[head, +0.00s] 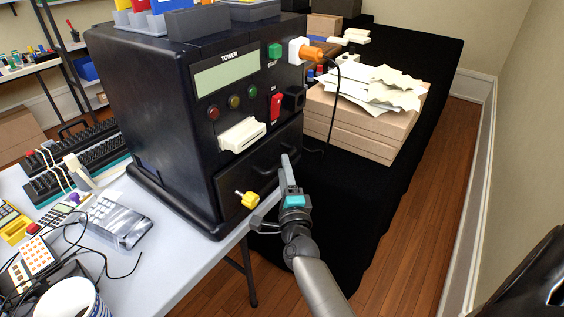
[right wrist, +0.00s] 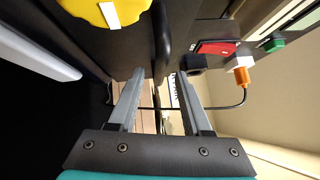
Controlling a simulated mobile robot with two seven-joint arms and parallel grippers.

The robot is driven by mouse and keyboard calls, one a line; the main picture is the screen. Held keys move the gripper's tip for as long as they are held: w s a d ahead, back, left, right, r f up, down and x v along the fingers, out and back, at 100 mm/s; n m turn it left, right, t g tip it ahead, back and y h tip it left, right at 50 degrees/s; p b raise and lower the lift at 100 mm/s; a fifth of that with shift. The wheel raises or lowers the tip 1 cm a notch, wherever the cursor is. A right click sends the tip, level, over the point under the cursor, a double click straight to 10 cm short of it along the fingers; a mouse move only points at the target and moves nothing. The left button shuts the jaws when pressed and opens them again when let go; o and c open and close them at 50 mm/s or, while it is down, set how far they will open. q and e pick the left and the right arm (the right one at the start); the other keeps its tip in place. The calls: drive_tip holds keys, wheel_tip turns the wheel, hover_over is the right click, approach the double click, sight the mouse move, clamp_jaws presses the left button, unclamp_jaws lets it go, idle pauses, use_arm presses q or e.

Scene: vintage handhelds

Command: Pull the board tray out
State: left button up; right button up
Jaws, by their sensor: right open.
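The black TOWER unit (head: 165,110) stands on the table in the head view. Its board tray (head: 232,182) is the low front panel, seen pushed in, with a black bar handle (head: 267,165) and a yellow key-like knob (head: 247,199). My right gripper (head: 287,166) is open at the right end of the handle. In the right wrist view the dark handle bar (right wrist: 162,42) runs between the open fingers of this gripper (right wrist: 158,78); I cannot tell whether they touch it. The yellow knob (right wrist: 100,8) shows at the top left there. My left gripper is not in view.
A cream cartridge (head: 242,134) sticks out of the tower above the tray. A black cable (head: 334,110) hangs from the orange plug (head: 306,51) to the right. Cardboard boxes (head: 365,130) stand on the black cloth behind.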

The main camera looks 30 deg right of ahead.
drive_tip(key=shift+x, duration=1.75)
clamp_jaws()
